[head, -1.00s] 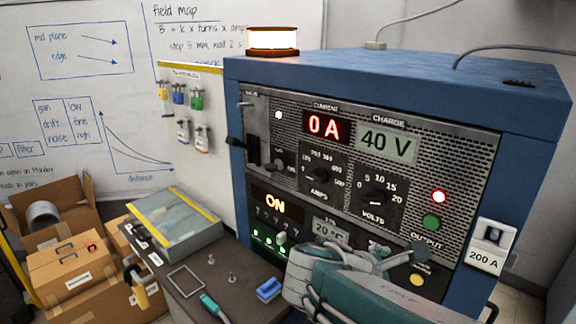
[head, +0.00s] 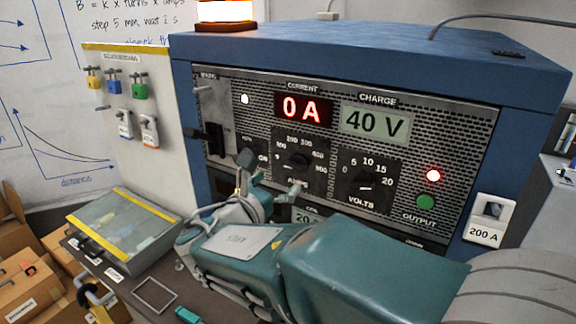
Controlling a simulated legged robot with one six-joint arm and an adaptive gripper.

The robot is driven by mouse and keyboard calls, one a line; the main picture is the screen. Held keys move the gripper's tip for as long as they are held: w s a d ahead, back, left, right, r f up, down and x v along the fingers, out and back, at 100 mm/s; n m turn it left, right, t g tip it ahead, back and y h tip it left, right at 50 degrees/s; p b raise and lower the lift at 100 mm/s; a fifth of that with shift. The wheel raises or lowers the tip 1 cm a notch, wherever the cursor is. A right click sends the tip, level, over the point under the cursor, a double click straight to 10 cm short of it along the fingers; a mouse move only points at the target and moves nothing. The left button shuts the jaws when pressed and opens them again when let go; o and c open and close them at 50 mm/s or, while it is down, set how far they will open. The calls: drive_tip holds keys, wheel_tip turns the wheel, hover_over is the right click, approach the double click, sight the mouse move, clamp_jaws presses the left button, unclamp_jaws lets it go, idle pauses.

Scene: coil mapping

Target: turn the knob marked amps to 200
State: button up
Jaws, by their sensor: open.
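The amps knob (head: 297,160) is a dark knob on a numbered dial in the middle of the blue cabinet's front panel. Its exact pointer direction is too small to tell. The red current display (head: 302,109) reads 0 A. My gripper (head: 270,187) is open and empty, just below and left of the amps knob. One finger lies below the knob, partly covering the AMPS label; the other is farther left. Contact with the panel cannot be told.
The volts knob (head: 366,183) sits right of the amps dial, under a 40 V display (head: 376,122). A smaller knob (head: 246,157) and a lever (head: 208,137) are at left. A green output button (head: 425,208) and 200 A tag (head: 485,232) are at right. A clear-lidded case (head: 125,232) lies lower left.

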sight(292, 168)
drive_tip(key=x, duration=0.5)
drive_tip(key=shift+s+d, duration=0.15)
drive_tip(key=shift+w+f, duration=0.1)
drive_tip(key=shift+w, duration=0.3)
drive_tip(key=shift+w+a, duration=0.2)
drive_tip(key=shift+w, duration=0.1)
drive_tip(key=shift+d, duration=0.4)
drive_tip(key=shift+c, duration=0.9)
drive_tip(key=shift+d, duration=0.1)
drive_tip(key=c, duration=1)
drive_tip(key=shift+o, duration=0.2)
